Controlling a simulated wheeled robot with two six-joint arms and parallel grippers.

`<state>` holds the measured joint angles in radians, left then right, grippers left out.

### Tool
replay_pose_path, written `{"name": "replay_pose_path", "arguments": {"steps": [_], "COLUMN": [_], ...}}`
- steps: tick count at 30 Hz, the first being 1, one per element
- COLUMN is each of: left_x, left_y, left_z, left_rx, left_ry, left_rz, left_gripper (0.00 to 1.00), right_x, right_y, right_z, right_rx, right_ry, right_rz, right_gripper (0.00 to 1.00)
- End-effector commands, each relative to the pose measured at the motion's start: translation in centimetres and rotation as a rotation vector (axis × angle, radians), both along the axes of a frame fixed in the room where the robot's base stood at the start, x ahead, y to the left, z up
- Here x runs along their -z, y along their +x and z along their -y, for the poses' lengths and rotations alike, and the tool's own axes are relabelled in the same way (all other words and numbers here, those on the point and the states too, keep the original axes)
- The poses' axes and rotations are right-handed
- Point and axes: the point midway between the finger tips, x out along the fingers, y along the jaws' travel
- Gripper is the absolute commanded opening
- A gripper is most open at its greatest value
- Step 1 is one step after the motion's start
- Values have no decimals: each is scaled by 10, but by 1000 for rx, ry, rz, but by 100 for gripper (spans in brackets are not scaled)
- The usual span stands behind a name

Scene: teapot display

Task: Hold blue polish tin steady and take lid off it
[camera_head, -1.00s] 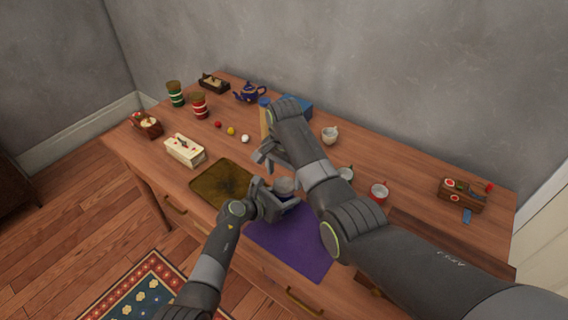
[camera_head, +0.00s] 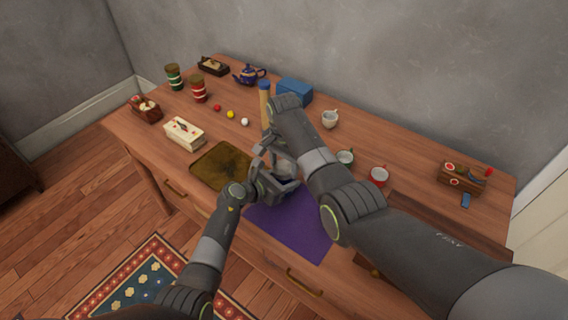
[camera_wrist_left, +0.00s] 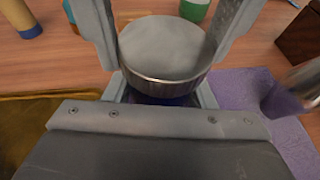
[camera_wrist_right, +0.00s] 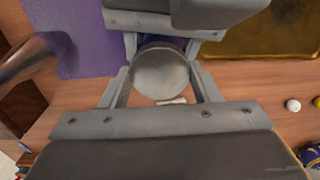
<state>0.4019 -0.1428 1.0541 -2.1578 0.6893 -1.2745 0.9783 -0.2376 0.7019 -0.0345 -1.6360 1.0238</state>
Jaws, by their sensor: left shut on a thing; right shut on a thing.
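The blue polish tin shows as a strip of dark blue body (camera_wrist_left: 160,99) under a round silver lid (camera_wrist_left: 165,50) in the left wrist view. The lid also shows in the right wrist view (camera_wrist_right: 160,75), with blue body (camera_wrist_right: 163,43) behind it. My left gripper (camera_head: 278,184) is shut on the tin's body. My right gripper (camera_head: 272,158) comes from above and is shut on the lid, one finger on each side. The lid sits on the tin; I cannot tell whether there is a gap. In the head view the grippers partly hide the tin.
A purple mat (camera_head: 290,228) lies below the grippers, and a brown tray (camera_head: 222,167) lies left of it. A cream box (camera_head: 184,133), small balls and a teapot (camera_head: 249,74) stand farther left and back. The mat's front is clear.

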Motion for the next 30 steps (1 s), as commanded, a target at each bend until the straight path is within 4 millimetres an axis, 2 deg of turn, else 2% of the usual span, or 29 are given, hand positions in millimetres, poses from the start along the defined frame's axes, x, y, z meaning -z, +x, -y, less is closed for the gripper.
{"name": "replay_pose_path", "arguments": {"steps": [5, 12, 15, 26, 27, 30], "left_x": [1, 1, 1, 1, 1, 1], "left_y": [0, 0, 0, 0, 0, 0], "left_z": [0, 0, 0, 0, 0, 0], "left_rx": [1, 1, 1, 1, 1, 1], "left_ry": [0, 0, 0, 0, 0, 0], "left_rz": [-2, -2, -2, -2, -2, -2], "left_gripper": [0, 0, 0, 0, 0, 0], "right_x": [0, 0, 0, -1, -1, -1], "right_y": [0, 0, 0, 0, 0, 0], "right_z": [0, 0, 0, 0, 0, 0], "right_rx": [-124, -455, -541, -585, -585, -585], "right_ry": [0, 0, 0, -1, -1, -1], "right_rz": [0, 0, 0, 1, 1, 1], "right_gripper": [29, 29, 29, 29, 59, 72]}}
